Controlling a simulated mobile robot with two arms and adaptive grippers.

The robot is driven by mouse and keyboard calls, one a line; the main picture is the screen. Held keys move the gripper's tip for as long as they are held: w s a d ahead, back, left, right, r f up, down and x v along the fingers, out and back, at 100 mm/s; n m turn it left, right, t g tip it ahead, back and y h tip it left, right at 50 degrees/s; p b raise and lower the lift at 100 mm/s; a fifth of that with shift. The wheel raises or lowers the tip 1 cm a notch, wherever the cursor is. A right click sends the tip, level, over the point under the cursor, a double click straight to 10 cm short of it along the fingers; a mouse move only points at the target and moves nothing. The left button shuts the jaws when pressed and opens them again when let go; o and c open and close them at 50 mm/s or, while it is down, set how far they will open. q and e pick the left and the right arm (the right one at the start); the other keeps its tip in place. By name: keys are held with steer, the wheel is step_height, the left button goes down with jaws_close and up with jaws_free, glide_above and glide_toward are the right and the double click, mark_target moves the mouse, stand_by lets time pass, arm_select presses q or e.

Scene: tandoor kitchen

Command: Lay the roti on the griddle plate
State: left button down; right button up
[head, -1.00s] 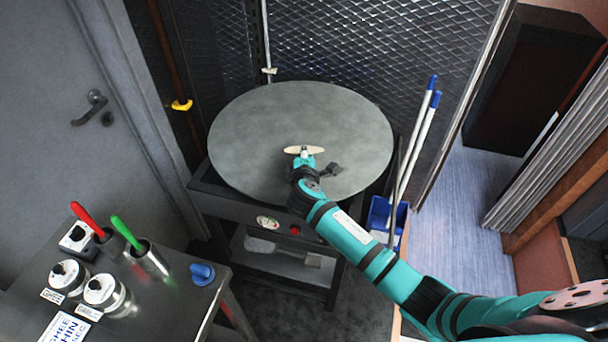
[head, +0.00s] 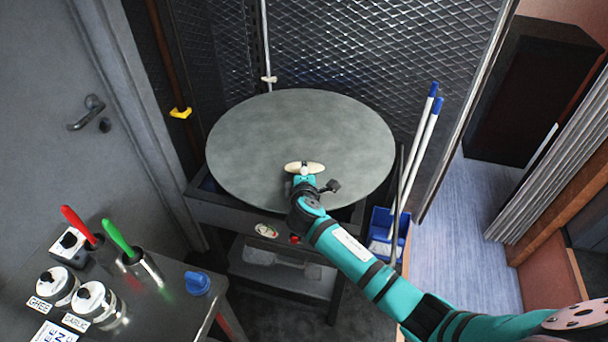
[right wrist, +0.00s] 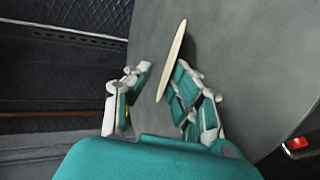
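The roti (head: 316,167) is a small pale disc at the tip of my right gripper (head: 304,177), over the near half of the round grey griddle plate (head: 300,118). It is tilted relative to the plate; I cannot tell whether it touches it. In the right wrist view the roti (right wrist: 174,55) appears nearly edge-on between the fingers of the right gripper (right wrist: 164,78). The fingers are apart. The roti lies close to the right-hand finger, with a clear gap to the left-hand one. My left gripper is not in view.
A steel counter (head: 165,318) with labelled jars, red and green handled tools and a blue knob (head: 197,284) stands at lower left. A blue bin (head: 388,228) with white blue-tipped poles stands right of the griddle. Mesh walls close off the back. The plate's far half is clear.

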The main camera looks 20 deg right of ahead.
steer(key=p+v, duration=0.4)
steer(key=v, duration=0.2)
steer(key=shift+s+a+r, duration=0.1)
steer(key=shift+s+r, duration=0.05)
steer(key=shift+r, duration=0.1)
steer(key=shift+p+v, duration=0.6)
steer(key=shift+v, duration=0.2)
steer(key=shift+f, duration=0.15)
